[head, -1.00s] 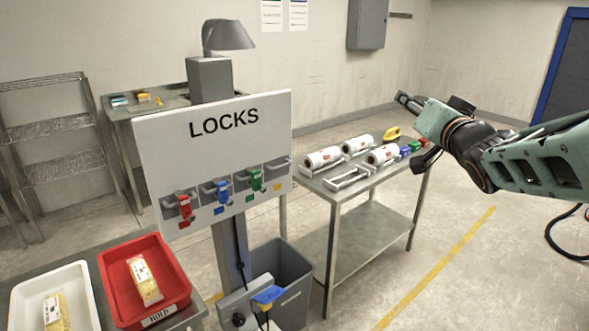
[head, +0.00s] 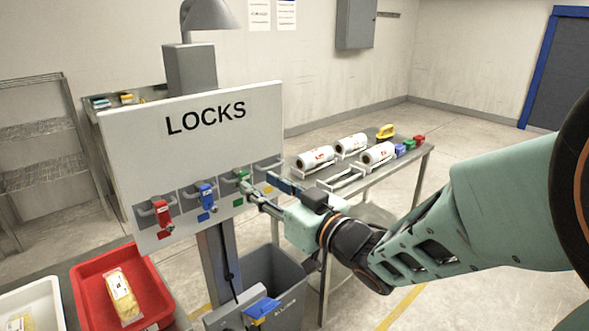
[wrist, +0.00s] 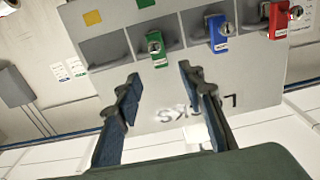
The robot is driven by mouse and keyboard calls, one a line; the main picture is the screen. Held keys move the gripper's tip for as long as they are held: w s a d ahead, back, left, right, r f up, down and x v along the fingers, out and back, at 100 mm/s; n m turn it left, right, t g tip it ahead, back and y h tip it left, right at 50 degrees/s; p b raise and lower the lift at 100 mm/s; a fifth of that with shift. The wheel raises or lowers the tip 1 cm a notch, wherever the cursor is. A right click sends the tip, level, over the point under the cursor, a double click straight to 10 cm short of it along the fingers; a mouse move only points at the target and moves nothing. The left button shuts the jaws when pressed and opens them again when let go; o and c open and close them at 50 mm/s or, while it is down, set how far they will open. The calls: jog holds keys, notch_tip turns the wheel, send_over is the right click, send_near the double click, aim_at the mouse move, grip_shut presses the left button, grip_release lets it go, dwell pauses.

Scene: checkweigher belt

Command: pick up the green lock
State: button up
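The green lock (head: 243,182) hangs on the white LOCKS board (head: 215,100), third from the left in the head view. It also shows in the wrist view (wrist: 156,48), where the board appears upside down. My gripper (head: 260,187) is open and empty, with its fingertips close to the board beside the green lock. In the wrist view my gripper (wrist: 158,80) has its two fingers spread, with the green lock ahead of the gap between them. I see no contact with the lock.
A blue lock (head: 207,195) and a red lock (head: 162,214) hang left of the green one. A holder marked yellow (head: 268,168) is empty on its right. A steel table (head: 425,150) with film rolls stands behind my arm. A grey bin (head: 285,275) stands below.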

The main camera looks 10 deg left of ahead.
aim_at(245, 175)
jog(key=shift+p+x, duration=0.55)
jog(key=shift+x, duration=2.65)
jog(key=shift+r, duration=0.1)
